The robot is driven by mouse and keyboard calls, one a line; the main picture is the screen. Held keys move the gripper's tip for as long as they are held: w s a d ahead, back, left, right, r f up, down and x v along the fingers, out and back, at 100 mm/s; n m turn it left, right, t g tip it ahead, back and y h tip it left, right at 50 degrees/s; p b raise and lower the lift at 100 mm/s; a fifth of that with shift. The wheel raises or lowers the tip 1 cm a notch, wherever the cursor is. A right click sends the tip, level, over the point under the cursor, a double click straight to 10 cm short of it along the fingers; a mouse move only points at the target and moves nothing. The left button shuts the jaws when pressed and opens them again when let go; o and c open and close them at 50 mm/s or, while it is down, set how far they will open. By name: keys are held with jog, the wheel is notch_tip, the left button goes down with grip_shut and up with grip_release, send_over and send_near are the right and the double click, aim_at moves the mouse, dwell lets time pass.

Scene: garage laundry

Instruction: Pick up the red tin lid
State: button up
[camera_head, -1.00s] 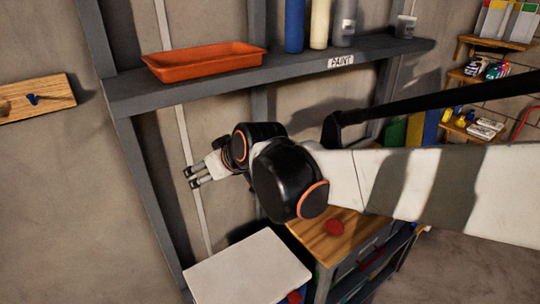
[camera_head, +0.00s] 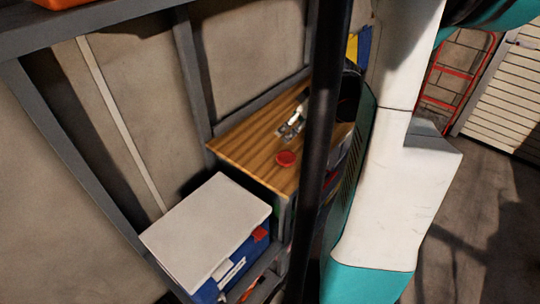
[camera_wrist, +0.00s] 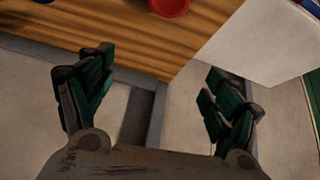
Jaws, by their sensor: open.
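The red tin lid (camera_head: 286,159) lies flat on the wooden top of a workbench (camera_head: 243,149), near its front edge. In the wrist view the red lid (camera_wrist: 170,6) is cut off by the top edge, so only part of it shows. My gripper (camera_head: 288,130) is small in the head view, above the bench and just behind the lid as pictured. In the wrist view my gripper (camera_wrist: 158,92) is open, its two dark green fingers wide apart with nothing between them. The lid is beyond the fingertips, not between them.
A blue box with a white top (camera_head: 205,228) stands beside the bench; its white top (camera_wrist: 262,38) also shows in the wrist view. Grey shelf posts (camera_head: 193,75) rise against the wall. A dark pole and my arm hide the bench's right side.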

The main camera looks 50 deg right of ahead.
jog(key=b, duration=0.1)
send_near(286, 157)
jog(key=f+b, duration=0.1)
jog(key=w+f, duration=0.1)
jog(key=f+b, duration=0.1)
jog(key=shift+w+d+n+y+b, duration=0.3)
jog(key=shift+d+n+y+b, duration=0.05)
jog(key=shift+d+n+y, duration=0.05)
jog(key=shift+a+b+x, duration=0.2)
jog(key=shift+b+x, duration=1)
jog(key=shift+x, duration=1.45)
jog(key=shift+r, duration=0.1)
jog(key=c, duration=0.8)
